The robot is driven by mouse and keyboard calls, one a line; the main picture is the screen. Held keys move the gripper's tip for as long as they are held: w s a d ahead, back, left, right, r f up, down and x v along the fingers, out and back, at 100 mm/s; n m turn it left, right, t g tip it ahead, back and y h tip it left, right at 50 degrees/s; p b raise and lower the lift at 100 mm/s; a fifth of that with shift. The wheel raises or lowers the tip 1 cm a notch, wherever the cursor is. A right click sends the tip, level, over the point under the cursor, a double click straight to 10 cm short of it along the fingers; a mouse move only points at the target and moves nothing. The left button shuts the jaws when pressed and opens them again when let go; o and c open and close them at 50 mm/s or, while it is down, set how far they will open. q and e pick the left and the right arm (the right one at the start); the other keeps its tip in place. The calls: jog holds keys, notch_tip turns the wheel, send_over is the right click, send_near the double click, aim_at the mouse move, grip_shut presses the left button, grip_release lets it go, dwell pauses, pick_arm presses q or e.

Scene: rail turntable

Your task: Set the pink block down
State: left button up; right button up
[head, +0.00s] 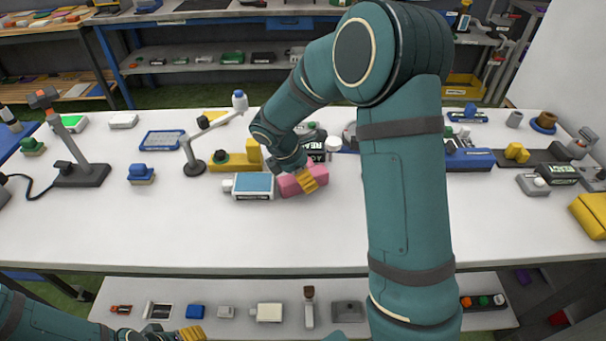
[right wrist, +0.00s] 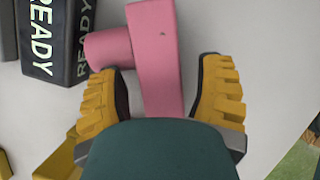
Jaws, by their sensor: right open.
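The pink block (head: 288,187) rests on the white table near its middle. My right gripper (head: 311,179) is down over it, with yellow fingers. In the right wrist view the pink block (right wrist: 156,45) lies between the spread fingers of the right gripper (right wrist: 160,75); a gap shows on the right finger's side. A round pink stub sticks out from its left side, close to the left finger. The block's near end is hidden behind the gripper body. My left gripper (head: 190,333) is at the bottom left, below the table's front edge; its jaw gap is unclear.
A white case with a blue top (head: 253,186) stands just left of the block. A black READY block (right wrist: 55,40) is close by, with yellow parts (head: 233,161) and a jointed grey lamp (head: 195,168) farther left. The table's front (head: 200,240) is clear.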

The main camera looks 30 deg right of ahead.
jog(key=p+v, duration=0.2)
jog(key=v, duration=0.9)
jog(key=shift+r, duration=0.2)
jog(key=shift+o, duration=1)
jog(key=shift+a+r+p, duration=0.15)
jog(key=shift+r+p, duration=0.1)
jog(key=shift+p, duration=0.05)
jog(key=f+m, duration=0.2)
jog(key=m, duration=1)
jog(key=d+f+m+b, duration=0.1)
jog(key=f+m, duration=0.1)
jog(key=m, duration=1)
jog(key=f+m, duration=0.2)
jog(key=m, duration=1)
jog(key=shift+w+d+f, duration=0.15)
jog(key=shift+f, duration=0.25)
jog(key=shift+d+b+x, duration=0.2)
jog(key=shift+b+x, duration=0.15)
jog(key=shift+x, duration=0.95)
jog(key=shift+d+b+x, duration=0.25)
jog(key=shift+b+x, duration=0.05)
jog(key=shift+x, duration=1)
